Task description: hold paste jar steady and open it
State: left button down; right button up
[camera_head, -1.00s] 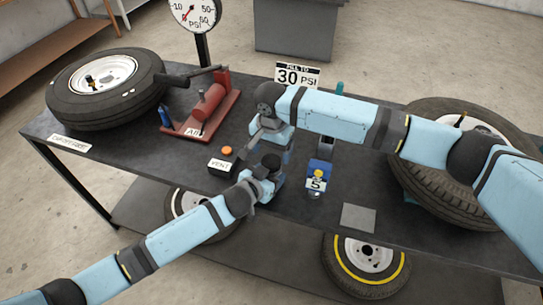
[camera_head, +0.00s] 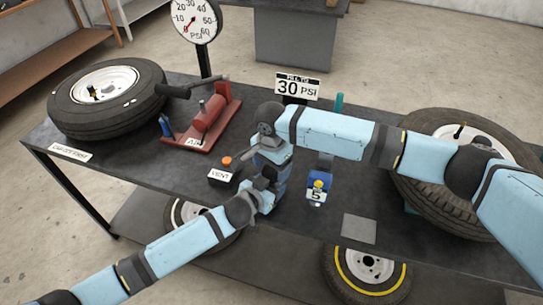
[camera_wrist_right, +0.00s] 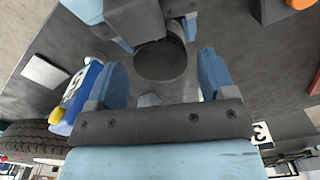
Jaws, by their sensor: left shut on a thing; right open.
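The paste jar is mostly hidden in the head view, between my two grippers. In the right wrist view a dark round top (camera_wrist_right: 160,64), which looks like the jar's lid, shows just ahead of my right fingers. My left gripper (camera_head: 266,186) is shut on the jar, low over the middle of the table. My right gripper (camera_head: 272,168) is directly above the left one, pointing down. In the right wrist view its two blue fingers stand apart, one on each side of the dark top; contact with it cannot be told.
A black VENT box (camera_head: 222,176) with an orange button is just left of the grippers. A blue item marked 5 (camera_head: 317,189) is close on the right. A grey square (camera_head: 359,228) lies farther right.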

jog(key=shift+f, duration=0.6)
jog(key=c, duration=0.9)
jog(key=shift+n, duration=1.8)
jog(key=shift+c, duration=0.2)
jog(key=o, duration=1)
jog(key=shift+r, duration=0.1)
